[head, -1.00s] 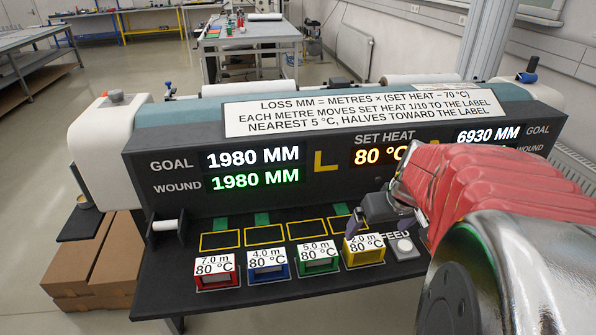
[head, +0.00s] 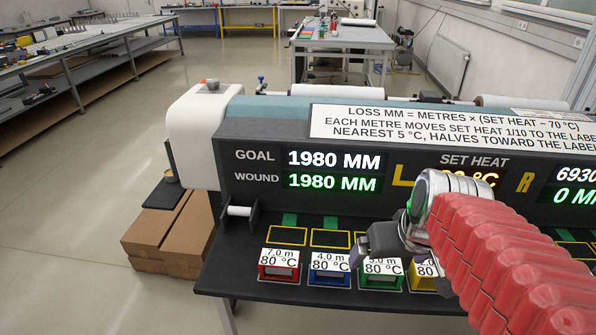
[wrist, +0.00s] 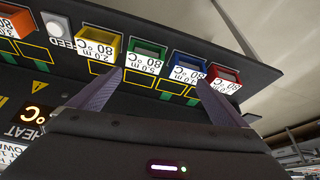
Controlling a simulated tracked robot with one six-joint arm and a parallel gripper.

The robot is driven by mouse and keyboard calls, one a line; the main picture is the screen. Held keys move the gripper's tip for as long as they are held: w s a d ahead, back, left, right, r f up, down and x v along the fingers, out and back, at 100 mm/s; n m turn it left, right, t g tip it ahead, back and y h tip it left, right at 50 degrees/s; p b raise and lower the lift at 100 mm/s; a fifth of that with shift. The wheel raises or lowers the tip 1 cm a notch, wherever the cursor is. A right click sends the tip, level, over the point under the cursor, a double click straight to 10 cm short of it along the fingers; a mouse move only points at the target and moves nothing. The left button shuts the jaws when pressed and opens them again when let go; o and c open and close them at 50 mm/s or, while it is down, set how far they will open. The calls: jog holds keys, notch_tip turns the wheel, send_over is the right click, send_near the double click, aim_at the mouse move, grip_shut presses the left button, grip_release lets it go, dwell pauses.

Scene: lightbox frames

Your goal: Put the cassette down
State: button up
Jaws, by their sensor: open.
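The labelled cassettes stand in a row along the front of the black bench: red 7.0 m (head: 279,270), blue 4.0 m (head: 330,278), green 5.0 m (head: 381,280) and yellow 2.0 m (head: 424,283), the last partly hidden by my arm. My gripper (head: 362,248) is above the bench behind the blue and green cassettes. In the wrist view my gripper (wrist: 160,78) is open with nothing between its fingers. The green (wrist: 147,55) and blue (wrist: 187,69) cassettes show beyond the fingertips, apart from them.
Yellow-outlined empty slots (head: 286,236) lie behind the cassettes. The machine panel (head: 250,200) rises behind them, reading GOAL 1980 MM and WOUND 1980 MM. An orange cassette (wrist: 13,22) and the feed button (wrist: 56,23) show in the wrist view.

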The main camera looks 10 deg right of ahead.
jog(key=s+a+r+n, duration=0.1)
jog(key=s+a, duration=0.4)
jog(key=a, duration=0.4)
jog(key=shift+s+a+r+t+y, duration=0.15)
jog(key=shift+a+r+t+y, duration=0.1)
jog(key=shift+a+t+y, duration=0.05)
